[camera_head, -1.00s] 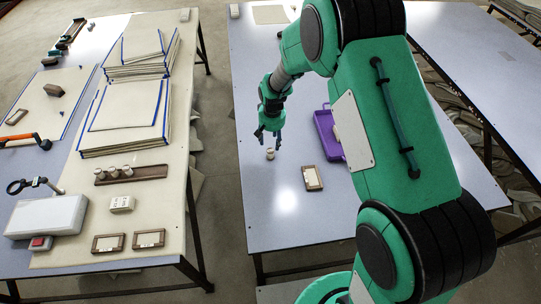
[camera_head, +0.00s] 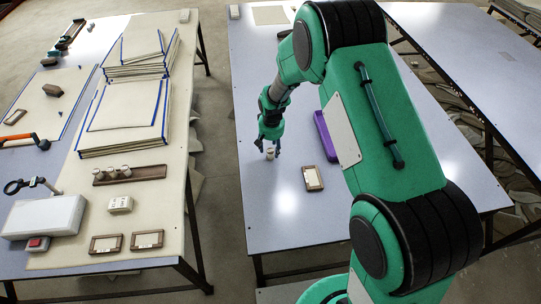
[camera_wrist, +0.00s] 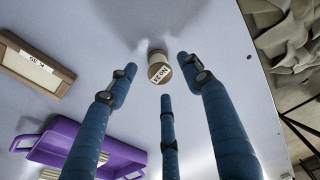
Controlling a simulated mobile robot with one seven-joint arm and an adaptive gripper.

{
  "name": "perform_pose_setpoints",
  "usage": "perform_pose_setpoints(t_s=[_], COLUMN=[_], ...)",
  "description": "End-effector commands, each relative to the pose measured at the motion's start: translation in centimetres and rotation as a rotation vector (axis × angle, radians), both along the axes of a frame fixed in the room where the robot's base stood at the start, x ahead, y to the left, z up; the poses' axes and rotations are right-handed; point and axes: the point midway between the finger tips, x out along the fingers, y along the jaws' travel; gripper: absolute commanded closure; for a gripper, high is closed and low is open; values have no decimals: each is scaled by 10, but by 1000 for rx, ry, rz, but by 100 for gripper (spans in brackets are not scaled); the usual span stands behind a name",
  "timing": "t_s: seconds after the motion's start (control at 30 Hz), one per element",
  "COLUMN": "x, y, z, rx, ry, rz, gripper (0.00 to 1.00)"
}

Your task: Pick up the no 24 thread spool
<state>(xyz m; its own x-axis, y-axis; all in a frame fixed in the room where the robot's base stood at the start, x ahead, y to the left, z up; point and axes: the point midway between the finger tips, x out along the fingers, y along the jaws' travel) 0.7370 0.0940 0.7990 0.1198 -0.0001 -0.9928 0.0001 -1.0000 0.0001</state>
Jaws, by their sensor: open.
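The no 24 thread spool (camera_wrist: 159,67) is a small light cylinder with a wooden rim and a label reading NO 24 in the wrist view. In the head view the spool (camera_head: 270,154) stands on the middle table, just below my gripper (camera_head: 264,148). My gripper also shows in the wrist view (camera_wrist: 158,80), its several blue fingers spread open around the spool. The spool lies near the fingertips, and I see no finger closed on it. Its far side is hidden.
A purple tray (camera_wrist: 60,140), holding items, stands beside the fingers. A wooden-framed label plate (camera_head: 313,178) lies on the middle table (camera_head: 290,215). The left table carries stacked cloth (camera_head: 125,110) and several spools in a brown holder (camera_head: 150,172).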

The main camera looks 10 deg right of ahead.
Motion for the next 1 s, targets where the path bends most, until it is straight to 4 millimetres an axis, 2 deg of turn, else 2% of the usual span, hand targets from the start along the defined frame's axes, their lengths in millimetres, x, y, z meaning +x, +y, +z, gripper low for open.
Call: perform_pose_setpoints(t_s=[0.1, 0.3, 0.87, 0.9, 1.0], x=[0, 3, 3, 3, 3], y=[1, 1, 1, 1, 1], z=[-18, -33, -34, -34, -34], rx=[0, 0, 0, 0, 0], ry=[1, 0, -1, -1, -1], rz=[0, 0, 0, 0, 0], gripper=[50, 50, 50, 52, 72])
